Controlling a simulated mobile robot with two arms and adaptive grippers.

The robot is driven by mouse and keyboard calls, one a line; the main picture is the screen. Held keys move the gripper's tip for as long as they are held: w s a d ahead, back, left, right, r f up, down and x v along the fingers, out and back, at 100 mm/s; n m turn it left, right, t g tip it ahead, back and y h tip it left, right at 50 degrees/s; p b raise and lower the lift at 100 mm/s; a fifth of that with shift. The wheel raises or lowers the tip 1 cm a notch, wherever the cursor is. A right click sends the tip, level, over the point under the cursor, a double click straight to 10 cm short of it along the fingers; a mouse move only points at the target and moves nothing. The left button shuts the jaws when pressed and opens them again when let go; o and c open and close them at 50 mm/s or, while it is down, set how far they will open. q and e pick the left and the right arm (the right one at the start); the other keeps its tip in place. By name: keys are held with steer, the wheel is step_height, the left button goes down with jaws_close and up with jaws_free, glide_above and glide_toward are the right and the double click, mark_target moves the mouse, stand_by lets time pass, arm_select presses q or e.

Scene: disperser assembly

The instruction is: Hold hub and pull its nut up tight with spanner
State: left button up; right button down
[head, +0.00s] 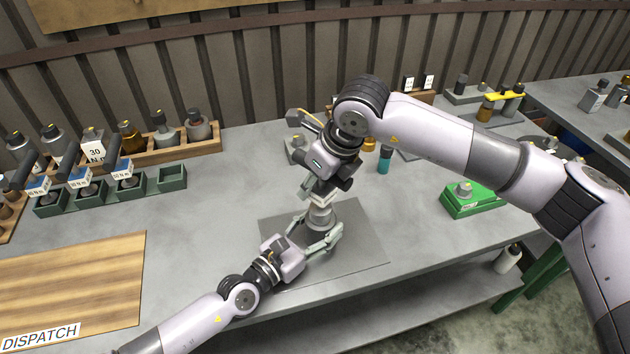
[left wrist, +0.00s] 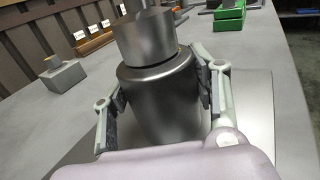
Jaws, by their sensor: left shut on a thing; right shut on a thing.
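The hub (head: 319,222) is a dark grey metal cylinder, upright on a grey mat; it fills the middle of the left wrist view (left wrist: 158,92). My left gripper (head: 322,243) is shut around its sides, with one finger pad on each side. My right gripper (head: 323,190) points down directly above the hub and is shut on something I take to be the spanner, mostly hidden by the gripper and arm. A narrower metal cylinder (left wrist: 145,36) sits on top of the hub; I cannot tell whether it is the spanner's socket. The nut itself is not distinguishable.
Dark green holders (head: 172,178) with several handled tools labelled 30 N m stand at left, before a wooden rack (head: 180,150) of bottle-like parts. A wooden dispatch board (head: 80,285) lies front left. A green block (head: 475,202) is at right.

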steer(key=shift+r, duration=2.6)
arm_select(q)
steer(key=o, duration=1.7)
steer(key=v, duration=1.1)
steer(key=shift+s+a, duration=0.3)
steer(key=shift+s, duration=0.1)
steer(key=shift+s+f, duration=0.1)
arm_select(e)
steer(key=shift+s+f, duration=0.1)
